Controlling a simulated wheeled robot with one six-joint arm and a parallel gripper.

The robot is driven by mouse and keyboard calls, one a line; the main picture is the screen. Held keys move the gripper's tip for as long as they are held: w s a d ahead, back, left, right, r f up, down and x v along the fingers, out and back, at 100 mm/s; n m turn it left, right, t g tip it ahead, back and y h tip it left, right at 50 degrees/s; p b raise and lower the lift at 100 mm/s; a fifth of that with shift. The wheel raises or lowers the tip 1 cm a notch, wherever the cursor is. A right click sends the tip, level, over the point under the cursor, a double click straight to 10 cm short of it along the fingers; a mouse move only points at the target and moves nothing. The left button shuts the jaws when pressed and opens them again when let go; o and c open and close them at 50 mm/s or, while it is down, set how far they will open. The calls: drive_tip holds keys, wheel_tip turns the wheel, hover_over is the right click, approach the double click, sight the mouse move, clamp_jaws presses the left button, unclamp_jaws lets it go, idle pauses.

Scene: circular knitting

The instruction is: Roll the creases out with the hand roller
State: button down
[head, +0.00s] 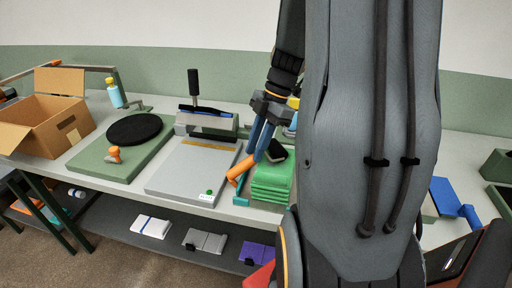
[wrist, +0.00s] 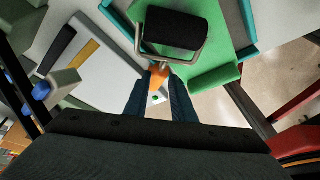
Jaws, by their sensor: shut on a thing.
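My gripper (head: 254,156) has blue fingers and is shut on the orange handle of the hand roller (head: 240,170). In the wrist view my gripper (wrist: 158,84) is closed around that handle, below the roller's metal frame. The roller's black drum (wrist: 178,28) lies over the green fabric (wrist: 222,62). In the head view the green fabric (head: 270,184) is a folded stack in a teal-edged place at the bench's front, partly hidden by my arm. I cannot tell whether the drum touches the fabric.
Left of the stack stands a grey press (head: 190,178) with a black lever. Further left are a green board (head: 92,166) with a black disc, a spray bottle (head: 115,94) and an open cardboard box (head: 48,130). Folded cloths (head: 205,241) lie on the lower shelf. A blue item (head: 445,194) lies right.

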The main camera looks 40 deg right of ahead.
drive_tip(key=s+a, duration=0.1)
drive_tip(key=a, duration=0.1)
drive_tip(key=s+a, duration=0.1)
drive_tip(key=s, duration=0.1)
drive_tip(key=shift+s+a, duration=0.2)
drive_tip(key=shift+a, duration=0.2)
drive_tip(key=shift+w+d, duration=0.1)
idle(0.8)
drive_tip(key=shift+f, duration=0.15)
drive_tip(key=c, duration=1.8)
unclamp_jaws()
drive_tip(key=shift+o, duration=0.2)
